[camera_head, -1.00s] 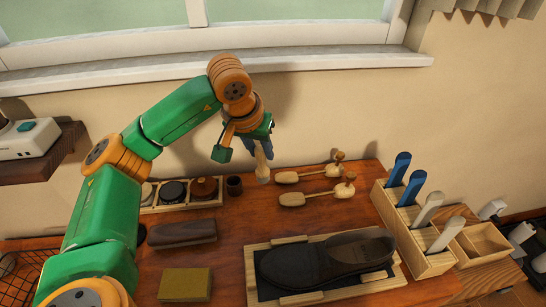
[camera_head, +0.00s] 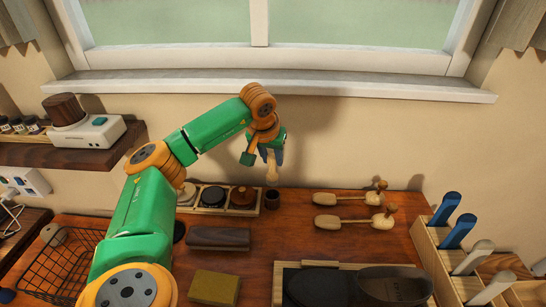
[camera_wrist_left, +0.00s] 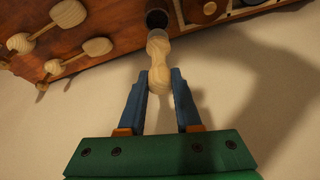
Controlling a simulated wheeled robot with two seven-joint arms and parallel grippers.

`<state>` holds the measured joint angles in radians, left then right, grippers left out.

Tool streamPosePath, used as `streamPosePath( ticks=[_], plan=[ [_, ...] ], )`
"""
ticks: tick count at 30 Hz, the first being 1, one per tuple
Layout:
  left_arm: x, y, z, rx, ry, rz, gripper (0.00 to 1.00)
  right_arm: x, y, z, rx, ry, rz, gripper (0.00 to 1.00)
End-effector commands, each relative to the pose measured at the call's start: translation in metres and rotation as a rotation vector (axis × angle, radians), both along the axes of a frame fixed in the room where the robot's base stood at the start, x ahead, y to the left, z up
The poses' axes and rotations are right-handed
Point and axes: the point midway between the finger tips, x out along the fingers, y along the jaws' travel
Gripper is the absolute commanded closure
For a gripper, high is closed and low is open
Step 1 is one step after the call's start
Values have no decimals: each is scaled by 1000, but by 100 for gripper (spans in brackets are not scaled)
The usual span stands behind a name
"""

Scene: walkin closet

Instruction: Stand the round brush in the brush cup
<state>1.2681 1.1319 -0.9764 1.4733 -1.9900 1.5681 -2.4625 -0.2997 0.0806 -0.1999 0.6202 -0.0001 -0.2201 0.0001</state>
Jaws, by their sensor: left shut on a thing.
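My left gripper (camera_head: 270,155) is shut on the round brush (camera_head: 272,172), a pale wooden piece that hangs down roughly upright from the fingers. In the left wrist view the blue fingers sit on either side of the brush (camera_wrist_left: 158,50). The brush cup (camera_head: 272,200) is a small dark cup on the table near the wall, just right of the tin rack. The brush's lower end is just above the cup in the head view; I cannot tell the exact gap. The cup also shows beyond the brush in the left wrist view (camera_wrist_left: 157,18). My right gripper is out of view.
Left of the cup is a rack with round tins (camera_head: 213,197). Two wooden shoe trees (camera_head: 350,221) lie to the right. A dark brush block (camera_head: 218,238), a yellow block (camera_head: 214,288) and a shoe on a tray (camera_head: 390,285) are in front.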

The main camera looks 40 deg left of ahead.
Motion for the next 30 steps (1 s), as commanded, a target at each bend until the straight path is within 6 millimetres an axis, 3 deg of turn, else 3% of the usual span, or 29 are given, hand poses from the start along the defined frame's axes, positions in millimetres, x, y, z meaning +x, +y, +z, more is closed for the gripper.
streamPosePath(
  ticks=[1,8,18,28,29,30],
  plan=[
    [0,0,-12,0,0,0,100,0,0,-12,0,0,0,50],
    [0,0,-36,0,0,0,100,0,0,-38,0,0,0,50],
    [0,0,-70,0,1,0,100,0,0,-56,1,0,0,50],
    [0,0,-73,0,0,0,100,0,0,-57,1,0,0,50],
    [0,0,-73,0,0,0,65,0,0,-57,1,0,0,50],
    [0,0,-73,0,0,0,54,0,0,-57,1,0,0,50]
  ],
)
